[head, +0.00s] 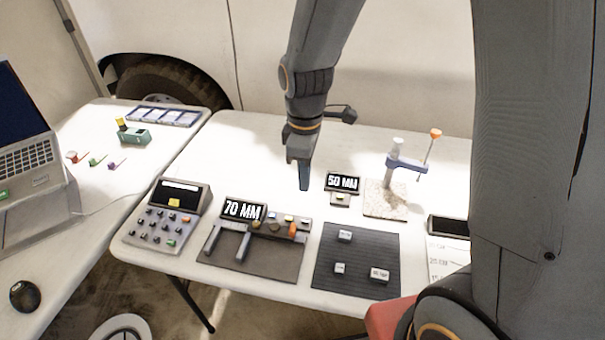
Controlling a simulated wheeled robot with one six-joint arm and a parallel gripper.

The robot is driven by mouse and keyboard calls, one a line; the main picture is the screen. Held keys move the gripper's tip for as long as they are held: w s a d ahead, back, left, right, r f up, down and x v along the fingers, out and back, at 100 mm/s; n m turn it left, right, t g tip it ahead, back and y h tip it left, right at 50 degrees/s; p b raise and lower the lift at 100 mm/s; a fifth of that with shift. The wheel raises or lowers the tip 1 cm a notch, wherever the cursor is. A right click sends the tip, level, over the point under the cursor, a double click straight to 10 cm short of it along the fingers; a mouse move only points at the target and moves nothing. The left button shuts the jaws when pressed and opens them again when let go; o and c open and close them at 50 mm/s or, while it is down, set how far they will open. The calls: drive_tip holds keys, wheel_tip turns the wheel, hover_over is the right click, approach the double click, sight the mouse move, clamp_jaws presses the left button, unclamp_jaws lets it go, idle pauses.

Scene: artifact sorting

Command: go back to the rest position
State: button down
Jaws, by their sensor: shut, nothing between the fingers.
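My gripper (304,176) hangs from my arm above the middle of the white table (262,140), pointing down. Its fingers are together with nothing between them. The tips are in front of the small "50 MM" display (342,183), to its left in the picture; the exact height over the table is hard to tell.
A "70 MM" caliper station (242,209), a keypad console (179,196) and a dark mat (330,262) with small labelled blocks stand at the front. A stand with a blue clamp (405,164) is at the right. A side table holds a laptop (25,160) and a tray (164,116).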

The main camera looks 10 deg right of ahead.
drive_tip(key=s+d+r+m+t, duration=0.1)
drive_tip(key=s+d+r+m, duration=0.3)
drive_tip(key=s+d+m, duration=0.4)
drive_tip(key=shift+s+d+m, duration=0.35)
drive_tip(key=shift+d+m, duration=0.5)
drive_tip(key=shift+m, duration=1.95)
